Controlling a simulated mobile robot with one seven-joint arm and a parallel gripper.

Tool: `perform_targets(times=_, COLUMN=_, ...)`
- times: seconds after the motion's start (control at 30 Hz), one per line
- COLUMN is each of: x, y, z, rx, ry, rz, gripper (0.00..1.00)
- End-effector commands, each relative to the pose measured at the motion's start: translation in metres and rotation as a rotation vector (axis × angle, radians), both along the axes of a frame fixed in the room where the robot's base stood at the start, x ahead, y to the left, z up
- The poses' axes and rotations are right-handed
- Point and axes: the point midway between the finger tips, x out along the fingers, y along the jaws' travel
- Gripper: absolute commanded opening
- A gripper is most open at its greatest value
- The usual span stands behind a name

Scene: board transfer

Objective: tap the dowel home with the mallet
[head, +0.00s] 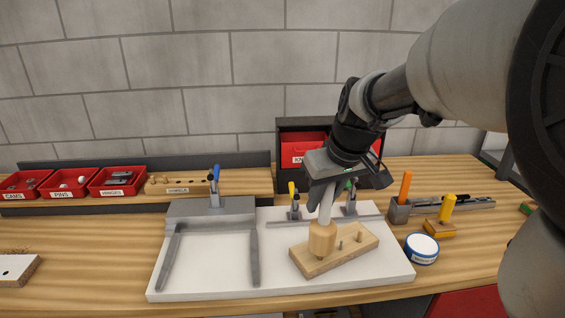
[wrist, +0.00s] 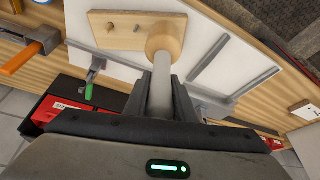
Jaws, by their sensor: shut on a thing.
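My gripper (head: 326,186) is shut on the pale handle of the mallet (head: 322,238). The mallet points down with its round wooden head low over the left part of a wooden board (head: 318,266). I cannot tell whether the head touches the board or a dowel beneath it. Two small upright pieces (head: 340,243) (head: 360,236) stand in the board right of the head. In the wrist view my gripper (wrist: 161,88) grips the handle, and the mallet head (wrist: 165,38) covers one end of the board (wrist: 120,40).
The board lies on a white panel (head: 205,282) with grey rails and toggle clamps (head: 215,190). Right of it are a blue-rimmed round tin (head: 421,249), an orange-handled tool (head: 405,186) and a yellow-handled one (head: 447,207). Red labelled bins (head: 118,180) stand at the back left.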

Motion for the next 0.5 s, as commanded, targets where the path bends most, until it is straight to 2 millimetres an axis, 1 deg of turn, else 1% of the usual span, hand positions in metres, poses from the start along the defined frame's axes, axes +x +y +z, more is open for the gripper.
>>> perform_targets(times=0.03, x=0.0003, y=0.0001, z=-0.0111, rx=0.000, ry=-0.001, rz=0.000, gripper=0.00)
perform_targets(times=0.1, x=0.0003, y=0.0001, z=-0.0147, rx=0.001, ry=-0.002, rz=0.000, gripper=0.00)
perform_targets(times=0.37, x=-0.0002, y=0.0001, z=-0.0134, rx=0.001, ry=0.001, rz=0.000, gripper=0.00)
perform_targets(times=0.5, x=-0.0002, y=0.0001, z=-0.0051, rx=0.001, ry=0.001, rz=0.000, gripper=0.00)
